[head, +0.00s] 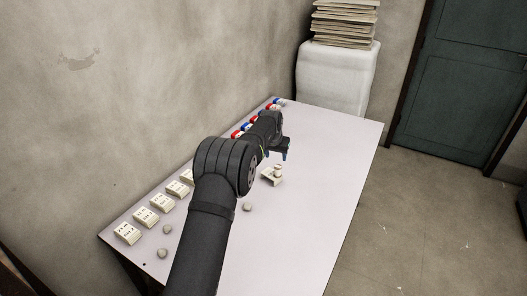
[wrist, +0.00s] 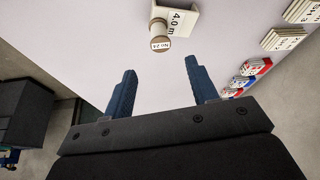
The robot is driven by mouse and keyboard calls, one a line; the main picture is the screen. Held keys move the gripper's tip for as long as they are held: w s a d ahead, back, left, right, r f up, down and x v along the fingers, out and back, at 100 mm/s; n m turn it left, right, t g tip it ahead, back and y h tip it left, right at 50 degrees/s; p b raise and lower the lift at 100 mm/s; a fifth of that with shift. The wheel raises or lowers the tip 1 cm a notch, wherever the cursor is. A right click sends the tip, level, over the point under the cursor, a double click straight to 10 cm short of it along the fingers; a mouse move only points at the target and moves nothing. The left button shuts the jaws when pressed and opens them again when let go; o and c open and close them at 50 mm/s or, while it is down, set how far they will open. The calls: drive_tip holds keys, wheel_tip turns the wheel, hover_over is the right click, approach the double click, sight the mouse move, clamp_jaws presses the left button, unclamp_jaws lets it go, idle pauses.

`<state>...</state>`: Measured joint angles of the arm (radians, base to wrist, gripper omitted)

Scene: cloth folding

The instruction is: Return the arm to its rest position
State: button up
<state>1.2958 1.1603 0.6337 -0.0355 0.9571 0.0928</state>
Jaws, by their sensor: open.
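My gripper (head: 281,155) is at the end of my dark arm, over the far half of the pale table (head: 310,210). In the wrist view its two blue fingers (wrist: 160,66) stand well apart with nothing between them. A small beige cylinder (wrist: 159,32) marked "No.24" and a white card (wrist: 183,18) marked "4.0 m" lie beyond the fingertips, apart from them. The card and cylinder also show in the head view, just in front of the gripper. No cloth can be made out on the table. My arm hides part of the table.
Several white lettered stacks (head: 127,233) line the table's wall side, with red, white and blue items (head: 237,133) farther along. Grey stones (head: 247,207) lie near my arm. The table's right side is clear. A white covered stand (head: 337,75) with stacked sheets (head: 345,22) is behind the table.

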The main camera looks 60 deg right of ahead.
sight(278, 166)
drive_tip(key=x, duration=1.2)
drive_tip(key=shift+f, duration=0.15)
drive_tip(key=shift+r, duration=1)
